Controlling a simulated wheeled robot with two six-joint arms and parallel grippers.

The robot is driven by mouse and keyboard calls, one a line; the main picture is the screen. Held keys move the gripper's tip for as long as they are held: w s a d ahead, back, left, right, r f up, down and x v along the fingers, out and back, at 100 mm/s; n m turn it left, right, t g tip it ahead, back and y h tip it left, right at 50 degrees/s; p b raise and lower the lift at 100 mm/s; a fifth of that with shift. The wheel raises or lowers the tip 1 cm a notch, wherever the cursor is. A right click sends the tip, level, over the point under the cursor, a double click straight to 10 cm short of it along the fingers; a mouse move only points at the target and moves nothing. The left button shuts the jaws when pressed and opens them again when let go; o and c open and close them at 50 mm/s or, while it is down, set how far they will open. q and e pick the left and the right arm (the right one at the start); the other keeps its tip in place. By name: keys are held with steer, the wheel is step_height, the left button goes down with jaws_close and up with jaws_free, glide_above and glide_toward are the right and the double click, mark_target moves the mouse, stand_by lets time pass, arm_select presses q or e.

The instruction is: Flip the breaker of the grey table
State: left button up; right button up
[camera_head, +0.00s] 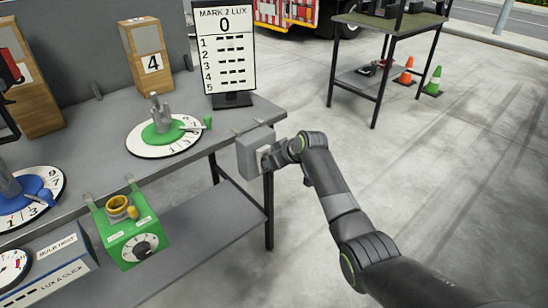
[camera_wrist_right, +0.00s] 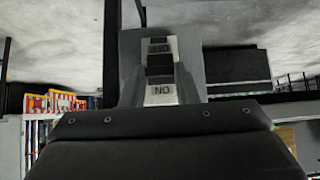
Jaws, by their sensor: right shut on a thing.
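The grey breaker box (camera_head: 254,151) hangs at the right front edge of the grey table (camera_head: 95,150). My right gripper (camera_head: 270,158) is at the outer face of this box, shut on the breaker. In the right wrist view the breaker's white plate (camera_wrist_right: 161,94) shows OFF above and ON below, both upside down. A dark switch (camera_wrist_right: 159,65) lies between the two labels. The dark body of my gripper fills the lower part of that view, and the exact contact is hard to see. My left gripper is not in view.
On the table stand a green dial (camera_head: 165,134), a blue dial (camera_head: 30,190), a wooden block marked 4 (camera_head: 152,63) and a MARK 2 LUX board (camera_head: 224,50) reading 0. A green box (camera_head: 130,236) hangs in front. Open floor lies right; another table (camera_head: 385,28) stands behind.

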steer(key=shift+w+a+r+g+p, duration=0.1)
steer(key=shift+r+g+p, duration=0.3)
steer(key=shift+p, duration=0.25)
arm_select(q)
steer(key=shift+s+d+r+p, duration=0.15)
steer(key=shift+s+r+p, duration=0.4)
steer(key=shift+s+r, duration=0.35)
arm_select(e)
steer(key=shift+o, duration=0.2)
steer(key=shift+w+a+r+g+h, duration=0.1)
steer(key=shift+g+h, duration=0.3)
steer(key=shift+h, duration=0.2)
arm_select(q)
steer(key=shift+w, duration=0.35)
arm_select(e)
steer(key=shift+c, duration=0.2)
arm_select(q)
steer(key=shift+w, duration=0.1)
